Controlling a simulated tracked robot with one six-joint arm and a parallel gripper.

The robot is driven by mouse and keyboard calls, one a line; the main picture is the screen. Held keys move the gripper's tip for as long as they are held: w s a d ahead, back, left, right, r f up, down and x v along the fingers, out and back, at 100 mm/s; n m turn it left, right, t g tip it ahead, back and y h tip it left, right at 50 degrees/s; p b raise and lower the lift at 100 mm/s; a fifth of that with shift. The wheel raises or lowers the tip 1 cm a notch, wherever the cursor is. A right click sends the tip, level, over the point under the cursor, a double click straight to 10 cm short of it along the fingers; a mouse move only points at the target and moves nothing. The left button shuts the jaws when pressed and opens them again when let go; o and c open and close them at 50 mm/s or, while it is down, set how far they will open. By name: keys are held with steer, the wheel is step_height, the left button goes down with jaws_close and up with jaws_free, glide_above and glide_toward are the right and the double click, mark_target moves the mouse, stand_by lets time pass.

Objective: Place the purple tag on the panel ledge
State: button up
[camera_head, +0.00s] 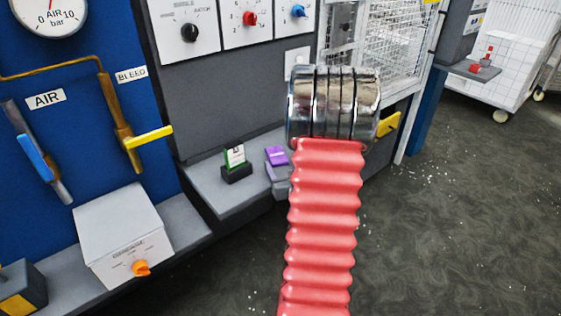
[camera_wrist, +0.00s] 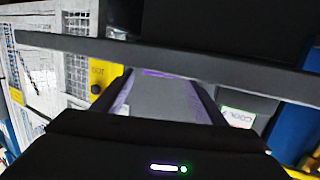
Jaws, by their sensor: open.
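The purple tag (camera_head: 276,155) shows in the head view at the right part of the grey panel ledge (camera_head: 212,190), just left of my arm's chrome rings. A grey piece is right below it; I cannot tell whether the tag touches the ledge. In the wrist view a purple strip (camera_wrist: 158,72) shows beyond the grey surface between the jaws. My gripper (camera_wrist: 160,82) is open, its two purple-edged fingers on either side of that surface. In the head view my arm hides most of the gripper.
A black holder with a green and white card (camera_head: 236,160) stands on the ledge left of the tag. The panel with knobs (camera_head: 245,22) rises behind. A wire-mesh cage (camera_head: 385,45) is to the right. A grey box with an orange knob (camera_head: 122,235) is at left.

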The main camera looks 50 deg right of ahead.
steer(key=v, duration=0.7)
steer(key=shift+s, duration=0.2)
stand_by(0.4)
